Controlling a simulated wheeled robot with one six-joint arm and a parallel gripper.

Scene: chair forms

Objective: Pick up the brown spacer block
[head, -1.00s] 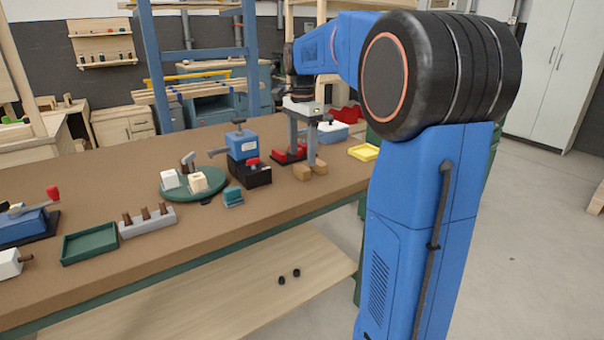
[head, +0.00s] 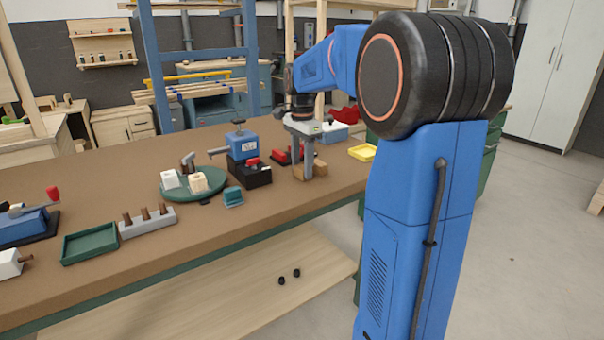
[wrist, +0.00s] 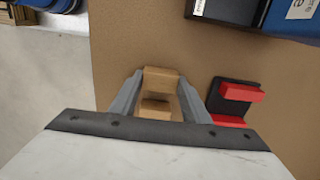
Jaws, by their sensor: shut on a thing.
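The brown spacer block (wrist: 160,78) lies between the two grey fingers of my gripper (wrist: 158,104) in the wrist view. It shows raised tan parts at its far and near ends. In the head view the brown block (head: 319,168) sits low at the fingertips, partly hidden behind a finger. My gripper (head: 304,172) points down at the table and is shut on the block. I cannot tell whether the block is clear of the tabletop.
A red and black piece (wrist: 236,96) lies close to the right finger in the wrist view.

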